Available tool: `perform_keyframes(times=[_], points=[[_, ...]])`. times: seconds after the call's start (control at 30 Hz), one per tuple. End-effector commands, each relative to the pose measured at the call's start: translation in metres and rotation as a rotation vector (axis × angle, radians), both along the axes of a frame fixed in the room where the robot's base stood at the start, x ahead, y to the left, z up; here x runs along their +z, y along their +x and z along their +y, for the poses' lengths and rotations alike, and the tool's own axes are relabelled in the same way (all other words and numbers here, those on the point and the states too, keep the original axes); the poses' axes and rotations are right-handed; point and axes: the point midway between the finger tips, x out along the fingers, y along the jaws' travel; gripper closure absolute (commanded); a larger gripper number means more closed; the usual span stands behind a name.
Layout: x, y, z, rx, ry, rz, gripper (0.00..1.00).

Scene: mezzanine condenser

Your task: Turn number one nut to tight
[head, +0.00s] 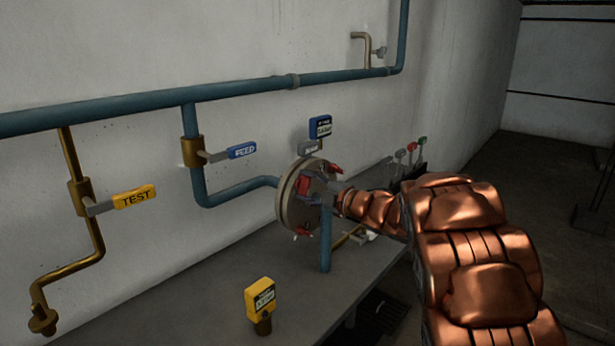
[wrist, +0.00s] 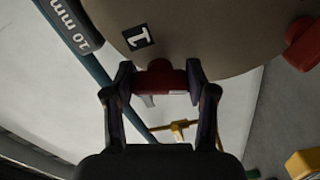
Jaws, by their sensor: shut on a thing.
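A round grey-tan flange (head: 287,205) with red nuts around it stands on the blue pipe line in the head view. In the wrist view the flange face (wrist: 210,35) carries a black "1" label (wrist: 138,36). The red number one nut (wrist: 160,78) sits beside that label at the flange's edge. My gripper (wrist: 160,85) is shut on this nut, one finger on each side. In the head view my gripper (head: 335,190) reaches the flange from the right; its fingertips are hard to make out there. Another red nut (wrist: 302,45) shows at right in the wrist view.
A yellow tag (head: 260,298) stands on the grey bench (head: 200,318). A blue tag (head: 320,127) stands behind the flange. The blue FEED handle (head: 242,151) and yellow TEST handle (head: 135,197) are left of it. Several small levers (head: 410,150) stand behind my arm.

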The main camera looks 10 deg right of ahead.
Motion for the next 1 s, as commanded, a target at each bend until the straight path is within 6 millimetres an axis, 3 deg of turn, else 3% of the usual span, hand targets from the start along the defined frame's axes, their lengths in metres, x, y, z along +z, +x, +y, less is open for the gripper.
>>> perform_keyframes(times=[0.4, 1.0], points=[[-0.0012, 0.0002, 0.0001, -0.001, 0.169, 0.127, 0.79], [-0.0027, -0.0001, 0.0003, 0.0, 0.199, 0.148, 0.79]])
